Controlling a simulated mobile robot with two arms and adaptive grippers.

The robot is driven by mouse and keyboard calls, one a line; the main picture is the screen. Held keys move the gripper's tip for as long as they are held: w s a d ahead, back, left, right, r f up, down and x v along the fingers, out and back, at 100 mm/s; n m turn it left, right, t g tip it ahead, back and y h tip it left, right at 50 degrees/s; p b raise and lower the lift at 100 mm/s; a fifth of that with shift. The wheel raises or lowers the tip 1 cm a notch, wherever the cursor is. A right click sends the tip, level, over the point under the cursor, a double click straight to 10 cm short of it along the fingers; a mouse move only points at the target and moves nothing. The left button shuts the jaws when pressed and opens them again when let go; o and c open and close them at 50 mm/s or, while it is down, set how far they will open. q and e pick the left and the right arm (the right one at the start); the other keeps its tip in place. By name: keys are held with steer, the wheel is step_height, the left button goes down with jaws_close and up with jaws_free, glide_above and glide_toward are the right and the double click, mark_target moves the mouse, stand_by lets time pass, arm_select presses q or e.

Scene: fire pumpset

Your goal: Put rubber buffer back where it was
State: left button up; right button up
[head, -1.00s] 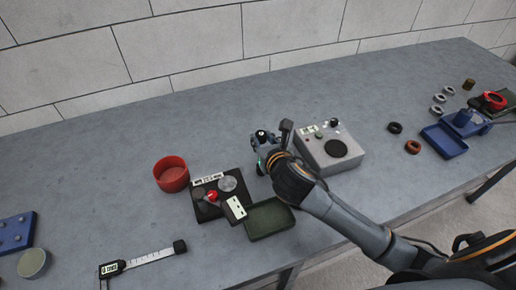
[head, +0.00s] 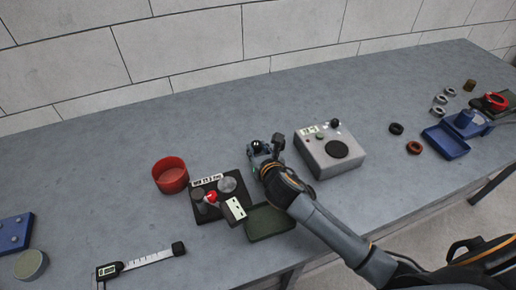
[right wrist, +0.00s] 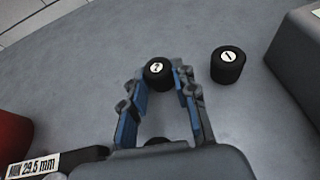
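A black cylindrical rubber buffer (right wrist: 158,74) with a white label marked 2 sits between the tips of my right gripper (right wrist: 161,92). The fingers flank it closely on both sides. A second black buffer (right wrist: 228,65), marked 1, stands on the table to its right, apart from the gripper. In the head view the right gripper (head: 260,150) is low over the table, between the red cup and the grey instrument box, with the dark top of buffer 2 (head: 257,145) at its tips. Whether buffer 2 touches the table cannot be told. My left gripper is out of view.
A black plate (head: 206,213) bears a MIN 29.5 mm label and a red knob. A red cup (head: 171,176), green tray (head: 268,222), grey instrument box (head: 325,160) and caliper (head: 140,262) stand around. The back is clear.

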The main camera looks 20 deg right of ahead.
steer(key=o, duration=0.3)
steer(key=shift+o, duration=0.2)
steer(key=shift+r, duration=0.1)
steer(key=v, duration=1.2)
steer(key=shift+d+p, duration=0.1)
steer(key=shift+p, duration=0.3)
